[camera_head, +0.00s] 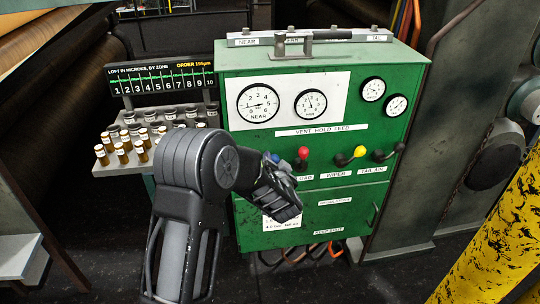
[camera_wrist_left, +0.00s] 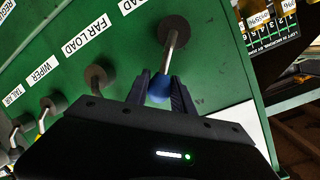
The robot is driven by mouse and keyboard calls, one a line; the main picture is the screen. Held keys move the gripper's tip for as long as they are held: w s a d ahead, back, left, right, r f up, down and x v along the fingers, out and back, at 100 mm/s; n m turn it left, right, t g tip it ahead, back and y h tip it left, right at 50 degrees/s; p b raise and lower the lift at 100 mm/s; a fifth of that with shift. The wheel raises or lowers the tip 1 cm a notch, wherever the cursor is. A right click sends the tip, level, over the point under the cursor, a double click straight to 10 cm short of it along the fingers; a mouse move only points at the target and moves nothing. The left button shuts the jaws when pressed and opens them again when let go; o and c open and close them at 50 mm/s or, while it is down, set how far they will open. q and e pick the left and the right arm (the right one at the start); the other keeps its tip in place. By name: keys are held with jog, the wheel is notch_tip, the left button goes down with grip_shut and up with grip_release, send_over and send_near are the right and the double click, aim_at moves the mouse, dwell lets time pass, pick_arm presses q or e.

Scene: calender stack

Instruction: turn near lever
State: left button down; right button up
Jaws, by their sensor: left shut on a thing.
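The near lever is the leftmost in the row on the green panel (camera_head: 322,150). Its blue knob (camera_wrist_left: 160,90) sits between the fingertips of my left gripper (camera_wrist_left: 160,88), which is shut on it. In the wrist view its metal rod (camera_wrist_left: 173,52) runs from a dark round hub (camera_wrist_left: 174,31) down to the knob. In the head view my left gripper (camera_head: 280,178) reaches the panel from the left and mostly hides this lever; a bit of blue knob (camera_head: 275,157) shows beside it. The white NEAR dial (camera_head: 258,103) is above. My right gripper is not in view.
A red-knobbed lever (camera_head: 303,152), a yellow-knobbed lever (camera_head: 359,151) and a black-knobbed lever (camera_head: 399,147) stand to the right in the row. A rack of small vials (camera_head: 125,150) is close on the left. A yellow post (camera_head: 495,235) stands at lower right.

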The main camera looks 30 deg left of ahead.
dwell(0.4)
pick_arm(q)
jog(key=c, duration=1.1)
grip_release()
jog(key=shift+d, duration=0.1)
jog(key=b+v, duration=0.1)
jog(key=v, duration=0.6)
jog(key=shift+s, duration=0.3)
jog(key=shift+d, duration=0.2)
